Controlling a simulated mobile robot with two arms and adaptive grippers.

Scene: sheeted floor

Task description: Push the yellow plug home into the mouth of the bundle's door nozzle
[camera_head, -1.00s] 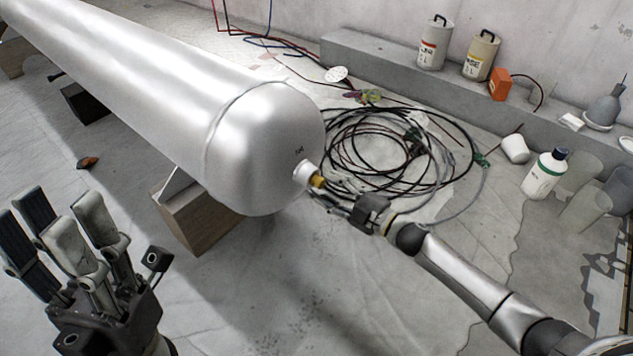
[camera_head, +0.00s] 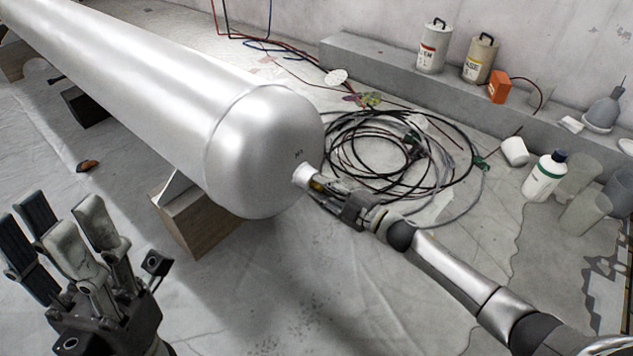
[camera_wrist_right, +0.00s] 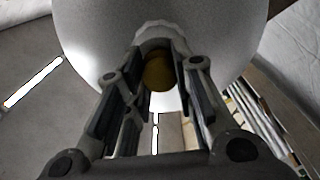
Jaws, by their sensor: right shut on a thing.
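The bundle is a long silvery cylinder (camera_head: 150,80) with a rounded end. Its pale door nozzle (camera_head: 303,177) sticks out of that end and also shows in the right wrist view (camera_wrist_right: 158,30). My right gripper (camera_head: 322,191) is shut on the yellow plug (camera_head: 316,186), close in front of the nozzle. In the right wrist view the plug (camera_wrist_right: 157,74) sits between the fingers, in line with the nozzle mouth. The fingers hide part of it, and I cannot tell how deep it is. My left gripper (camera_head: 88,240) is open and empty at the lower left.
A wooden block (camera_head: 200,222) supports the cylinder near its end. Coiled cables (camera_head: 400,155) lie behind my right gripper. Canisters (camera_head: 480,58), an orange box (camera_head: 499,87) and a white bottle (camera_head: 543,178) stand at the right. The floor in front is clear.

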